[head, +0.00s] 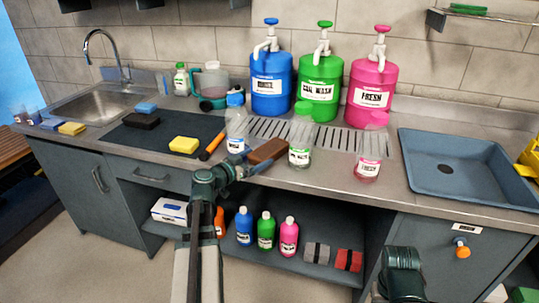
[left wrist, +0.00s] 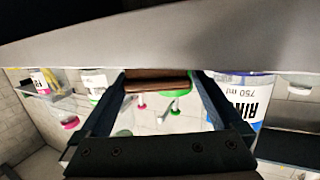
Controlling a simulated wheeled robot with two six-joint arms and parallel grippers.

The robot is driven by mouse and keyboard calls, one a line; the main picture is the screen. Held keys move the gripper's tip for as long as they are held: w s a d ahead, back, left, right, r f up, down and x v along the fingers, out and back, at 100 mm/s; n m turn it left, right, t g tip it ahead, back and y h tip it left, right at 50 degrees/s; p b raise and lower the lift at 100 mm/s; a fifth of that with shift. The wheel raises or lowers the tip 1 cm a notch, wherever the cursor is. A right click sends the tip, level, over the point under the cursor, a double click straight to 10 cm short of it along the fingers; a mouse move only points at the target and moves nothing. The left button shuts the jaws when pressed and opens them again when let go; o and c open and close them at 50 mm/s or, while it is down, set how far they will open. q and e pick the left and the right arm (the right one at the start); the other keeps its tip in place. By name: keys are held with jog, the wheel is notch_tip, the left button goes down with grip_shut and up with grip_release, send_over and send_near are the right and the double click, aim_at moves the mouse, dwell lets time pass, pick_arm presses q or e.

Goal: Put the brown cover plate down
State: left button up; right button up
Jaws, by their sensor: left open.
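The brown cover plate (head: 268,151) is at the counter's front part, between the clear bottle with the blue label (head: 236,130) and the one with the green label (head: 300,140). My left gripper (head: 246,162) is at the plate's left end. In the left wrist view the plate (left wrist: 157,83) lies between the tips of the open left fingers (left wrist: 160,92). I cannot tell whether it touches the counter or a finger. My right gripper (head: 403,270) is low at the front right, apart from the plate; its fingers do not show clearly.
Blue (head: 271,85), green (head: 319,88) and pink (head: 371,84) pump containers stand behind a drain grille. A pink-labelled bottle (head: 368,160) is to the right. A yellow sponge (head: 184,145) and an orange-handled tool (head: 211,146) lie left. A blue-grey tray (head: 465,170) is far right.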

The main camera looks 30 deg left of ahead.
aim_at(265, 152)
pick_arm(q)
jog(key=shift+r+x, duration=0.2)
jog(key=shift+x, duration=2.5)
jog(key=shift+d, duration=0.1)
jog(key=c, duration=1.5)
jog(key=shift+r, duration=0.1)
jog(key=shift+r, duration=0.15)
notch_tip(265, 152, up, 18)
jog(key=p, duration=1.7)
jog(key=shift+p, duration=0.4)
